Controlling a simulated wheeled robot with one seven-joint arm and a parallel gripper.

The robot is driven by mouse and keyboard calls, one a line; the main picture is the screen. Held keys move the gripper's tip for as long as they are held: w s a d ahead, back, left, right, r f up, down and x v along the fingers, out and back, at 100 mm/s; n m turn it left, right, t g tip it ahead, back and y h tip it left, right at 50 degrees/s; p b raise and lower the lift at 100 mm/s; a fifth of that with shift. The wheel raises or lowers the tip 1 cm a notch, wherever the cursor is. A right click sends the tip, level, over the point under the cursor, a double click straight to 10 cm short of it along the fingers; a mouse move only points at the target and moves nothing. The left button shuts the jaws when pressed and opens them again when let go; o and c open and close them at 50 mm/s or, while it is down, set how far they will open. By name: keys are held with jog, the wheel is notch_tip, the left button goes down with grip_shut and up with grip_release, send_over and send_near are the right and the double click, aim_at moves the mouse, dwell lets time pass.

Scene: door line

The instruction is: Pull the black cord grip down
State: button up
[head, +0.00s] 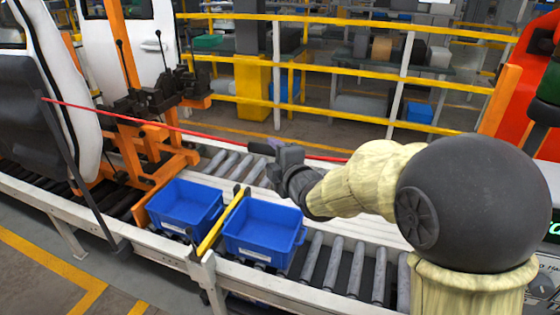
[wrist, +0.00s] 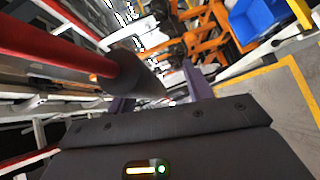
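A red cord (head: 120,116) runs across the head view, from the left over the conveyor to behind my arm. The black cord grip (head: 261,148) is a dark cylinder on this cord, just left of my gripper (head: 279,154). In the wrist view the cord grip (wrist: 137,76) is large and close, with the red cord (wrist: 60,52) entering from the left. Its end reaches the space in front of my gripper (wrist: 158,92), nearer the left finger. The two purple-grey fingers stand apart. I cannot tell whether they touch the grip.
Two blue bins (head: 186,206) (head: 262,231) sit on the roller conveyor (head: 340,262) below. An orange fixture (head: 150,150) and white car doors (head: 140,45) stand at the left. A yellow railing (head: 350,77) runs behind. The air around the cord is mostly clear.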

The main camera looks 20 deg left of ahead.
jog(key=shift+s+f, duration=0.1)
jog(key=b+v, duration=0.6)
jog(key=v, duration=1.1)
jog(key=shift+d, duration=0.15)
jog(key=w+d+f+m+g+h, duration=0.25)
jog(key=d+f+m+h, duration=0.65)
jog(key=d+f+m, duration=0.6)
jog(key=s+d+f+m+g+h, duration=0.1)
jog(key=s+d+f+m+g, duration=0.6)
jog(key=s+f+m, duration=0.2)
jog(key=shift+s+f+m+h, duration=0.3)
jog(key=shift+f+h, duration=0.1)
jog(key=shift+f, duration=0.3)
